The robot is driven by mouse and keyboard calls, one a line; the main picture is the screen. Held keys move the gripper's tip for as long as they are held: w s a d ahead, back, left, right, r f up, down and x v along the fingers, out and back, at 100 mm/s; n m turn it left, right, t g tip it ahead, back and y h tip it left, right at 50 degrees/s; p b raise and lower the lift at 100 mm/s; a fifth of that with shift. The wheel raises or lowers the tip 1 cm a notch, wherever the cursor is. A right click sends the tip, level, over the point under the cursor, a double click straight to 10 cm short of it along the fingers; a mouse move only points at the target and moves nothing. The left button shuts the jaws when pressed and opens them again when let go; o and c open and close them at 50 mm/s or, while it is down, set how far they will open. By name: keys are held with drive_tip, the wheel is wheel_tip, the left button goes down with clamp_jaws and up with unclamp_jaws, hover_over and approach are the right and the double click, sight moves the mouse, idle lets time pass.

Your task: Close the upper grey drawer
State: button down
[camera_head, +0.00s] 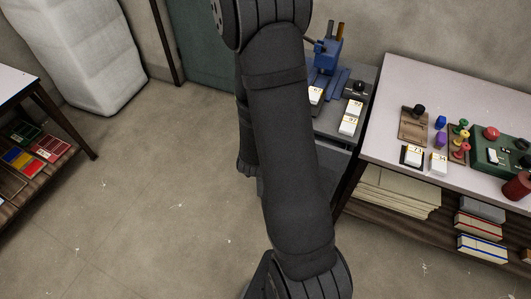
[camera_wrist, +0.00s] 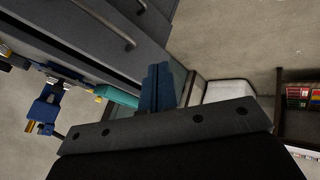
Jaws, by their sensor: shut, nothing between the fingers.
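A grey drawer cabinet (camera_head: 349,103) stands right of centre in the head view, partly hidden behind my arm. In the wrist view, its grey drawer fronts fill the upper left. How far the drawer stands out is hard to tell. My gripper (camera_wrist: 157,72) is shut and empty, its dark blue fingers pointing up in the wrist view beside the drawer fronts. Contact cannot be told. In the head view my arm hides the fingers.
A blue vise-like device (camera_head: 326,54) and white blocks (camera_head: 349,125) sit on the cabinet. A white-topped table (camera_head: 449,88) with game pieces stands at right. A white padded block (camera_head: 79,51) stands at back left. The floor at left is clear.

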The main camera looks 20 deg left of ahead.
drive_tip(key=w+f, duration=0.7)
drive_tip(key=w, duration=0.2)
drive_tip(key=shift+w+a+f, duration=0.15)
drive_tip(key=shift+a+f, duration=0.05)
drive_tip(key=shift+a, duration=0.1)
drive_tip(key=shift+w, duration=2.5)
drive_tip(key=shift+s+r, duration=0.1)
